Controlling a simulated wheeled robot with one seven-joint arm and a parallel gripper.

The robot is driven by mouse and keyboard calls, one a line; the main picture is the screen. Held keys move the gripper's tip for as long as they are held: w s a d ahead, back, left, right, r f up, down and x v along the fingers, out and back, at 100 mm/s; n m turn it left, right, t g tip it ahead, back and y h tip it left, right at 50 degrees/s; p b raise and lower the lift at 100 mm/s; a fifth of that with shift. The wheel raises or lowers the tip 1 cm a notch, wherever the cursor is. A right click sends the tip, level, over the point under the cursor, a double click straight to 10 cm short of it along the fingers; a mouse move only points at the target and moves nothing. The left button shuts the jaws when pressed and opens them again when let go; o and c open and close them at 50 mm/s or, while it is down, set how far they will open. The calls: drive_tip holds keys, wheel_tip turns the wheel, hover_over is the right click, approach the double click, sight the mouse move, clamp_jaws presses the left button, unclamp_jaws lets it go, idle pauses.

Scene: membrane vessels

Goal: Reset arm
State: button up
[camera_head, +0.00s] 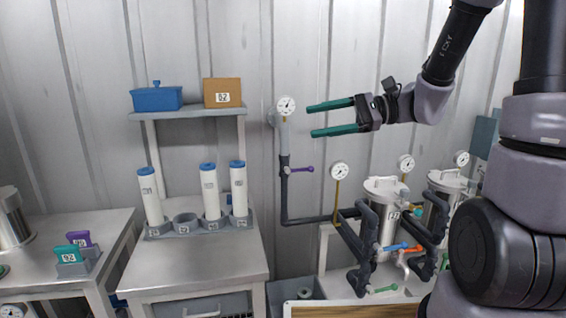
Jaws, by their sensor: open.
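My gripper (312,120) is at the upper middle of the head view. Its two green fingers are apart and point left, with nothing between them. The fingertips are beside a round pressure gauge (286,105) on a grey pipe; I cannot tell how deep the gap is. My arm comes in from the right side and bends at the top.
A steel table (190,270) holds a grey rack (163,230) with white cartridges. Above it, a shelf (190,112) bears a blue box (157,99) and a brown box (222,86). Steel vessels (383,210) with dark pipes and coloured valve handles stand lower right.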

drive_tip(key=s+d+f+n+h, duration=0.1)
drive_tip(key=s+d+n+h, duration=0.45)
drive_tip(key=s+h, duration=0.25)
drive_tip(key=d+r+t+h, duration=0.5)
drive_tip(key=d+t, duration=0.1)
drive_tip(key=d, duration=0.4)
drive_tip(key=shift+s+n+h, duration=0.15)
drive_tip(key=shift+n+h, duration=0.15)
drive_tip(key=shift+n, duration=0.15)
drive_tip(key=shift+r, duration=0.1)
